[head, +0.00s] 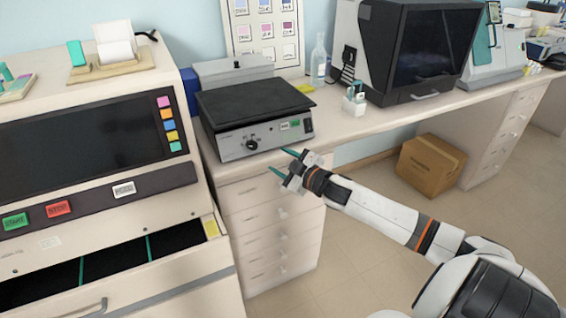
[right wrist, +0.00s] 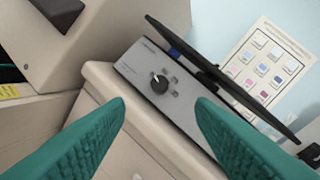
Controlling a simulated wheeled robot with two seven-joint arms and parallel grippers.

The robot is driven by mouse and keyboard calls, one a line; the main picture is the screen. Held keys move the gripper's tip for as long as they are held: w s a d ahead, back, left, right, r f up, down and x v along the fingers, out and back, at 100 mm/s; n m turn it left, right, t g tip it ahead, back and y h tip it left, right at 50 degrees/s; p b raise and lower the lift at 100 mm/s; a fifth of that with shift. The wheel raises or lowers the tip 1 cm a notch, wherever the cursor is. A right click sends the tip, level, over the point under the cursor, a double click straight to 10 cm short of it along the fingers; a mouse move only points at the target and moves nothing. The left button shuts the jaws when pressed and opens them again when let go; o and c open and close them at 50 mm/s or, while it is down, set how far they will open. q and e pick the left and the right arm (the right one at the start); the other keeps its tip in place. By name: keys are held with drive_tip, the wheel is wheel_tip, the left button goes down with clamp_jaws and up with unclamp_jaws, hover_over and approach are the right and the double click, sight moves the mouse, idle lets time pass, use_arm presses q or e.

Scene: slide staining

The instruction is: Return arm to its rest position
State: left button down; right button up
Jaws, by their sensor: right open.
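My right gripper (head: 283,164) is open and empty in the head view, with its two teal fingers spread apart. It hangs in front of the hot plate (head: 235,147), near the bench's front edge, and looks apart from it. My right arm reaches in from the lower right. In the right wrist view, both teal fingers (right wrist: 160,125) frame the hot plate's knob (right wrist: 159,84), with nothing between them. My left gripper does not show in either view.
The stainer machine (head: 95,135) stands at left with its slide drawer (head: 190,282) pulled open. Drawers (head: 268,222) sit below the bench. A pen cup (head: 354,104) and a dark-hooded machine (head: 415,50) stand farther right. A cardboard box (head: 430,165) is on the floor.

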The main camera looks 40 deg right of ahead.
drive_tip(key=shift+f, duration=0.1)
idle(0.4)
drive_tip(key=s+d+f+m+g+h, duration=0.1)
drive_tip(key=s+f+m+g, duration=0.15)
drive_tip(key=f, duration=0.85)
drive_tip(key=s+d+f+m+g+h, duration=0.15)
drive_tip(key=s+f, duration=0.25)
drive_tip(key=f, duration=0.6)
drive_tip(key=s+a+f+g, duration=0.1)
drive_tip(key=s+f+g, duration=0.1)
drive_tip(key=s+f, duration=0.45)
drive_tip(key=s+a+f+g, duration=0.2)
drive_tip(key=s+f, duration=0.2)
drive_tip(key=f, duration=0.6)
drive_tip(key=s+a+f+g, duration=0.2)
drive_tip(key=s+a+f, duration=0.4)
drive_tip(key=s, duration=0.4)
drive_tip(key=s+a+f+m+g+y, duration=0.1)
drive_tip(key=s+a+f+g, duration=0.2)
drive_tip(key=s+a+f, duration=0.3)
drive_tip(key=s+a+f+g, duration=0.2)
drive_tip(key=s+a+f, duration=0.4)
drive_tip(key=s, duration=1)
drive_tip(key=shift+a+f+m+g+y, duration=0.3)
drive_tip(key=shift+a+y, duration=0.05)
drive_tip(key=shift+a, duration=0.55)
